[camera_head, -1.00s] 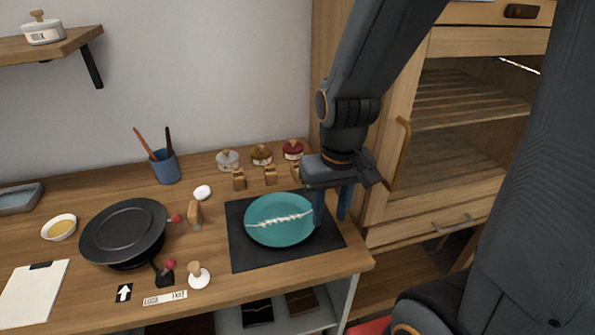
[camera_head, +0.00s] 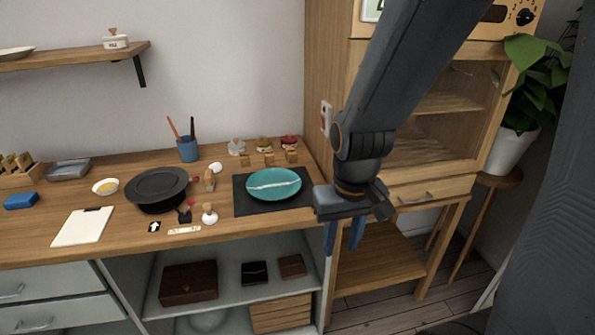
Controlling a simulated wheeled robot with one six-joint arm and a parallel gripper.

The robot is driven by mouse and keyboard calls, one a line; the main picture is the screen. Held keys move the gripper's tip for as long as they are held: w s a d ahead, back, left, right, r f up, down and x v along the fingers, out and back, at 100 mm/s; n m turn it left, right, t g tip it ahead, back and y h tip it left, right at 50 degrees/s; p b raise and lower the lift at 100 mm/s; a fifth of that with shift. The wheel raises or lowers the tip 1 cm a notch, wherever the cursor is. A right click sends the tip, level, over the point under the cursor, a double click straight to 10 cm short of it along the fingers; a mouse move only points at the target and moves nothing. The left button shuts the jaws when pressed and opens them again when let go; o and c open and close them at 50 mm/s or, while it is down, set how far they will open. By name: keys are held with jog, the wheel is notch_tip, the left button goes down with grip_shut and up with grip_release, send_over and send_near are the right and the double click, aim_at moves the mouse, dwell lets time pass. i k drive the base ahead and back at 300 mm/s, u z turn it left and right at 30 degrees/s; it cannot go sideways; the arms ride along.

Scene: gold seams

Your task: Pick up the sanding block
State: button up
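I cannot tell for sure which thing is the sanding block. A small blue block (camera_head: 20,201) lies at the far left of the wooden counter. A small upright wood-coloured piece (camera_head: 209,180) stands right of the black pan, and several small wooden blocks (camera_head: 268,158) stand in a row before the jars. My gripper (camera_head: 342,244) points down by the counter's right end, far from the blue block. Its two blue fingers are apart, with nothing visible between them.
A teal plate (camera_head: 274,184) with a pale seam lies on a dark mat (camera_head: 243,206). A black pan (camera_head: 158,185), a clipboard (camera_head: 83,227) and a blue pen cup (camera_head: 187,150) share the counter. A wooden cabinet (camera_head: 440,181) and a potted plant (camera_head: 511,145) stand at the right.

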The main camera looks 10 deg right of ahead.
aim_at(291, 154)
jog(key=k, duration=0.1)
jog(key=z, duration=1.35)
jog(key=i, duration=0.65)
jog(key=u, duration=1.25)
